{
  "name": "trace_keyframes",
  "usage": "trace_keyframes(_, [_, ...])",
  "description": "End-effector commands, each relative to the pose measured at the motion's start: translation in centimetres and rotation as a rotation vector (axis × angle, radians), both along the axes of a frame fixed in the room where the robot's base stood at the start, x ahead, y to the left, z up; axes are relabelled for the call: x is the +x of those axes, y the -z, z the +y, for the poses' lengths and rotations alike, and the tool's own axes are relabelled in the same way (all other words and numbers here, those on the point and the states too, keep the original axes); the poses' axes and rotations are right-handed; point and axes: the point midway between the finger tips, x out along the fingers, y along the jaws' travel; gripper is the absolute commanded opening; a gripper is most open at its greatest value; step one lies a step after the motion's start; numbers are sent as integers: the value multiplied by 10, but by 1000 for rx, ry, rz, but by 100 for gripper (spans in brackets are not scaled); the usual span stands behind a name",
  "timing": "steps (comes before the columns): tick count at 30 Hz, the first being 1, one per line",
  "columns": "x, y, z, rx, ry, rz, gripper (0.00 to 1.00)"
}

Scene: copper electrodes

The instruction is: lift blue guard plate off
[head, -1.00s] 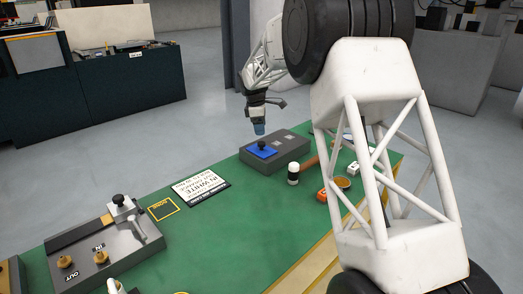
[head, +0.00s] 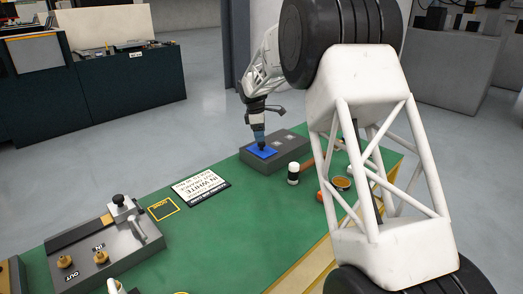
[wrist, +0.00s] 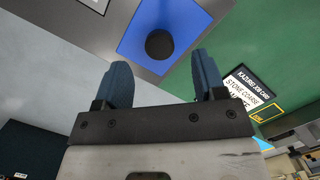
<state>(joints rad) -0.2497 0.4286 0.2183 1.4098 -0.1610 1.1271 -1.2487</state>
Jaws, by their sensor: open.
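The blue guard plate (head: 262,152) lies on top of the dark grey box (head: 292,151) at the far end of the green bench. In the wrist view the blue plate (wrist: 190,22) carries a round black knob (wrist: 160,44). My gripper (head: 261,146) is right over the plate, at its knob. In the wrist view my gripper (wrist: 165,75) is open, its two blue fingers spread, with the knob showing beyond and between the fingertips. Whether the fingers reach around the knob I cannot tell. In the head view the knob is mostly hidden by the fingers.
A white and black cylinder (head: 293,174) stands just in front of the box. A white sign (head: 200,186) and a yellow-outlined square (head: 162,209) lie on the green bench (head: 225,235). A grey fixture (head: 125,245) with a black knob stands at left.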

Motion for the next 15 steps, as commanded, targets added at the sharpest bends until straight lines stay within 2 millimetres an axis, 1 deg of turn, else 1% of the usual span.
trace_keyframes(8, [0, 1, 0, 0, 0, 0, 64])
trace_keyframes(11, [0, 6, -1, 0, 0, 1, 64])
trace_keyframes(15, [0, 19, -2, -1, 0, 3, 64])
